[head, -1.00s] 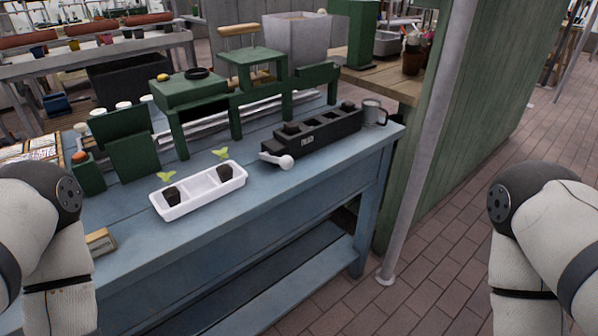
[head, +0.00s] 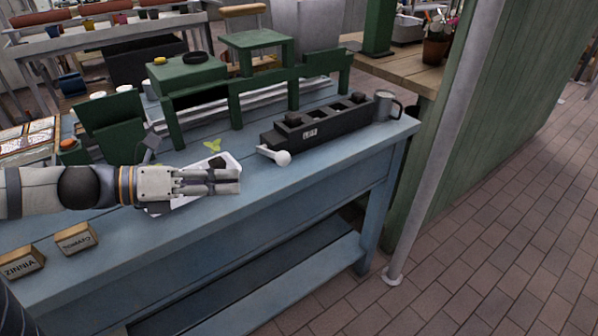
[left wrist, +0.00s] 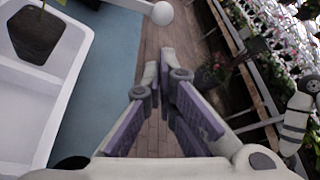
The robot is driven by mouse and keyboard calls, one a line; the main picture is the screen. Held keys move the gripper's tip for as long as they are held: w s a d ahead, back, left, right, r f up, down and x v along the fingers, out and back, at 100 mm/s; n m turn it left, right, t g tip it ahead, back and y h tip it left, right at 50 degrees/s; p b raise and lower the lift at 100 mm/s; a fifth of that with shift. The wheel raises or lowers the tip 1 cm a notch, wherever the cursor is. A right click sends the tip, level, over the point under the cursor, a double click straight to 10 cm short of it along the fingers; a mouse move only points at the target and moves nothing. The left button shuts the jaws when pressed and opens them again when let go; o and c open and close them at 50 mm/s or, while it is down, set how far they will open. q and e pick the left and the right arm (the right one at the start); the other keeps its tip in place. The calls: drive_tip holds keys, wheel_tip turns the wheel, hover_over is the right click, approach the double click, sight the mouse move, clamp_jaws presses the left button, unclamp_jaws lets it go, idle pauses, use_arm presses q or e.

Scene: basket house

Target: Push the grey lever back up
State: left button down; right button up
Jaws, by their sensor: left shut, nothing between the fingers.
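The grey lever (head: 267,151) with its pale round knob (head: 283,158) sticks out low at the left end of the black box (head: 318,130) on the blue bench. In the left wrist view the knob (left wrist: 162,13) shows at the top, beyond my fingers. My left gripper (head: 237,181) is shut and empty. It is over the white tray (head: 163,208), left of the lever and apart from it, its fingers pointing right. In the left wrist view the gripper (left wrist: 166,70) shows its purple finger pads. My right gripper is out of view.
The white tray, partly hidden by my gripper, holds dark soil blocks (left wrist: 36,32). Wooden name blocks (head: 76,239) lie front left. Green stands (head: 190,85) rise behind, and a grey mug (head: 386,105) is right of the box. The bench front near the lever is clear.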

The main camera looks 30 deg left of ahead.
sight(273, 153)
use_arm(q)
drive_tip(key=shift+w+f, duration=0.1)
drive_tip(key=shift+w, duration=0.35)
drive_tip(key=shift+s, duration=0.4)
drive_tip(key=b+x, duration=0.1)
drive_tip(key=x, duration=0.2)
drive_tip(key=b+x, duration=0.1)
drive_tip(key=x, duration=0.1)
drive_tip(key=b+x, duration=0.2)
drive_tip(key=x, duration=0.1)
drive_tip(key=shift+w+d+f, duration=0.2)
drive_tip(key=shift+f, duration=0.25)
drive_tip(key=shift+w+d+r+b, duration=0.1)
drive_tip(key=shift+w+d+b, duration=0.25)
drive_tip(key=shift+w, duration=0.25)
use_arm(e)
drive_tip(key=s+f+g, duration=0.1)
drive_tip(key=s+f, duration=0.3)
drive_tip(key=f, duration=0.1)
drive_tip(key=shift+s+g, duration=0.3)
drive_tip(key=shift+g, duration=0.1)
use_arm(q)
drive_tip(key=shift+r, duration=0.1)
